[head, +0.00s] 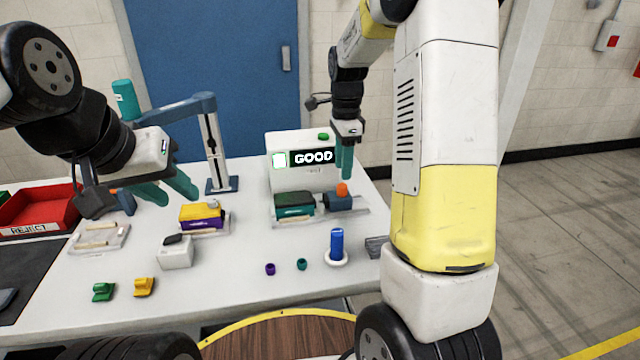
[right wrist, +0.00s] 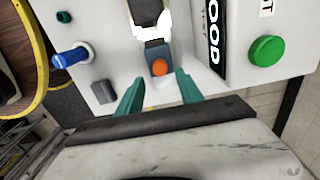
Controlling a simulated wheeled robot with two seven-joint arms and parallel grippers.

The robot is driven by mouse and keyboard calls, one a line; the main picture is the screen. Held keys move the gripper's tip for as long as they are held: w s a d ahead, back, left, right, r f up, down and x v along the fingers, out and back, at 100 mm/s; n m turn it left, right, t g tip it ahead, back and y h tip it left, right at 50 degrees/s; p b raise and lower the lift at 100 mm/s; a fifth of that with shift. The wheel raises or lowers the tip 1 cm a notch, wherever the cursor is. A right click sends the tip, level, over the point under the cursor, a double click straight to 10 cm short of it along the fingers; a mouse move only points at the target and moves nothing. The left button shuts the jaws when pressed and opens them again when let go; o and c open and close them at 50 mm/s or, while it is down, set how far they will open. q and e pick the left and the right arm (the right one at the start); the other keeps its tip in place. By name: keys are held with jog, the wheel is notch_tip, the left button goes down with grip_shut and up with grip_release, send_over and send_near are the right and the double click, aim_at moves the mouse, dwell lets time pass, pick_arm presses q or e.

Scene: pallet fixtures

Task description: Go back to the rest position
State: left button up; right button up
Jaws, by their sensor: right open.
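My left gripper (head: 180,195) comes in from the left in the head view. Its teal fingers are spread apart with nothing seen between them, above the left part of the table. My right gripper (head: 345,178) points down above the orange button (head: 342,189) of a small blue block (head: 340,202). In the right wrist view, its teal fingers (right wrist: 158,98) are apart and empty. The orange button (right wrist: 160,67) appears between and beyond them; whether they touch it cannot be told.
The white table (head: 235,285) holds a GOOD display box (head: 290,178), a dark green part on a fixture (head: 294,204), a yellow and purple part (head: 201,216), a blue cylinder (head: 336,242) and a blue stand (head: 214,150). A red REJECT bin (head: 40,212) is at left. Floor at right is clear.

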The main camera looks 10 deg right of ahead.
jog(key=s+a+r+n+t, duration=0.1)
jog(key=s+r+n+t, duration=0.1)
jog(key=s+r+n, duration=0.2)
jog(key=s+a+r+n+t+y, duration=0.1)
jog(key=s+r+n, duration=0.3)
jog(key=s+n, duration=0.4)
jog(key=s+a+r+n+t+y, duration=0.1)
jog(key=s+n, duration=0.5)
jog(key=s, duration=0.6)
notch_tip(320, 180, up, 3)
jog(key=shift+s+a+r+t, duration=0.1)
jog(key=shift+s+a+t, duration=0.1)
jog(key=shift+a+t, duration=0.75)
jog(key=shift+d, duration=0.2)
dwell(0.7)
